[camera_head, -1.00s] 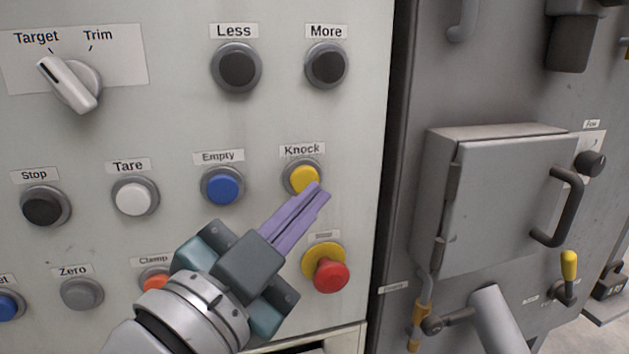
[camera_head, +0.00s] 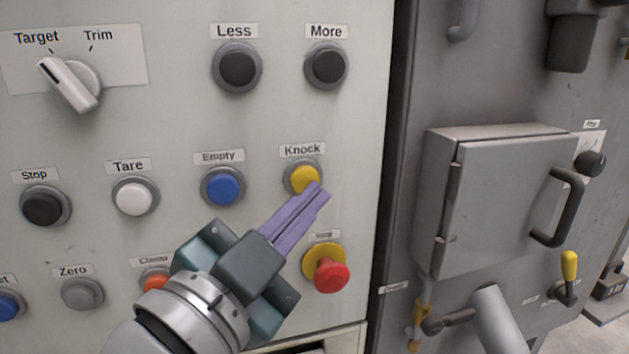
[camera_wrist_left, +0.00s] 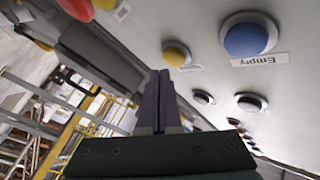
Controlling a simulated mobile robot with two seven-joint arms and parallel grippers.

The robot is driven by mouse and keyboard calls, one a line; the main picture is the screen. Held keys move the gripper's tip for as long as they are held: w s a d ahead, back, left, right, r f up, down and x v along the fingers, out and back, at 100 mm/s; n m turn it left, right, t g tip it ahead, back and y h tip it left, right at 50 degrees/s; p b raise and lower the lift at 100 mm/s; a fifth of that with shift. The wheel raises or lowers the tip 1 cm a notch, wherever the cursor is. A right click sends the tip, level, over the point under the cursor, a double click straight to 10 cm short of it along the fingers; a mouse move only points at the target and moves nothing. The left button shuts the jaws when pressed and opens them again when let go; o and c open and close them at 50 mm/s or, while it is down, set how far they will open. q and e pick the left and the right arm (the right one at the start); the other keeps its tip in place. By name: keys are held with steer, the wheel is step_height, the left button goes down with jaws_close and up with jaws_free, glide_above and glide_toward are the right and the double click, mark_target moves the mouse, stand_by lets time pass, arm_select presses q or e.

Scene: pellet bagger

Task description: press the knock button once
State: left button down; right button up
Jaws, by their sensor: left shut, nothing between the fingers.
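The knock button (camera_head: 303,178) is a yellow round button in a grey ring, under the label "Knock" on the pale panel. My left gripper (camera_head: 320,192) is shut and empty, its purple fingers side by side. In the head view its tips overlap the lower right edge of the yellow button; whether they touch it I cannot tell. In the left wrist view the yellow button (camera_wrist_left: 177,53) shows just beyond the fingertips (camera_wrist_left: 160,75), with a gap in the picture. My right gripper is not in view.
The blue Empty button (camera_head: 223,187) is left of the knock button. A red stop knob (camera_head: 331,274) on a yellow base stands out just below the fingers. The Clamp button (camera_head: 155,281) is partly hidden by my wrist. A grey cabinet with a handled door (camera_head: 510,200) is at right.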

arm_select(q)
steer(key=shift+w, duration=0.15)
steer(key=shift+w+a, duration=0.15)
steer(key=shift+w, duration=0.15)
steer(key=shift+w, duration=0.3)
stand_by(0.8)
steer(key=shift+s, duration=0.75)
steer(key=s+d+p, duration=0.2)
steer(key=s, duration=0.3)
steer(key=shift+s, duration=0.35)
